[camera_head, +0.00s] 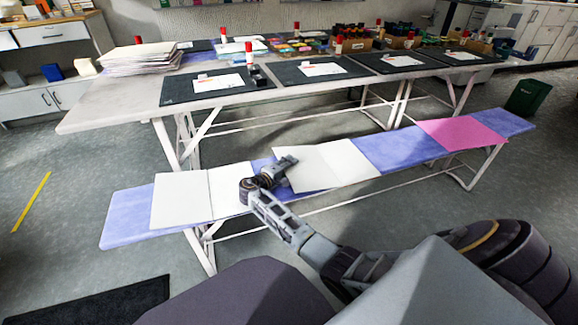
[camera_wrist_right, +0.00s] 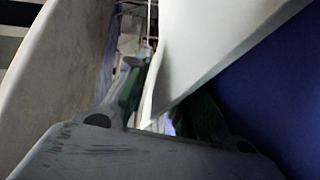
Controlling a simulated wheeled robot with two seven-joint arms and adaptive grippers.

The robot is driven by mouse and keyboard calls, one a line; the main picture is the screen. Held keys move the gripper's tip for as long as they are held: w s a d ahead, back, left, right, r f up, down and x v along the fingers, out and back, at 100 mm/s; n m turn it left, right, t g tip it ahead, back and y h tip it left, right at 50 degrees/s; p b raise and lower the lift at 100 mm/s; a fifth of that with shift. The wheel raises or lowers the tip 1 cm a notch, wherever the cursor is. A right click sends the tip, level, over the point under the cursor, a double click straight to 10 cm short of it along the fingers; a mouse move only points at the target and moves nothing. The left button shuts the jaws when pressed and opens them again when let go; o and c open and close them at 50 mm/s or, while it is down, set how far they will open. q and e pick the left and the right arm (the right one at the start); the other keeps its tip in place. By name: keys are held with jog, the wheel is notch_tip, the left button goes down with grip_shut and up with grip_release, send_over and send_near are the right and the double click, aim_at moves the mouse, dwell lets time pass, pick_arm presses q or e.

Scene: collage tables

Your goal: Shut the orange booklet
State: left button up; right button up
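No orange cover shows in the head view. Two booklets lie open with blank white pages up on the low bench: one on the left (camera_head: 182,202) and one in the middle (camera_head: 345,161). Which of them is orange cannot be told. My right gripper (camera_head: 280,170) is at the left edge of the middle booklet, between the two. In the right wrist view a white page or cover (camera_wrist_right: 195,50) stands between the fingers of my right gripper (camera_wrist_right: 165,90), which look apart; the page partly hides one finger. My left gripper is not in view.
A pink closed booklet (camera_head: 462,132) lies at the right of the bench, on a blue-violet runner (camera_head: 385,152). Behind stands a long table (camera_head: 110,100) with dark mats, paper stacks and red-capped glue sticks. A green bin (camera_head: 527,97) stands at the right.

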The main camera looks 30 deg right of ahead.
grip_shut()
dwell(0.3)
jog(key=shift+r+p, duration=0.2)
jog(key=shift+p, duration=0.15)
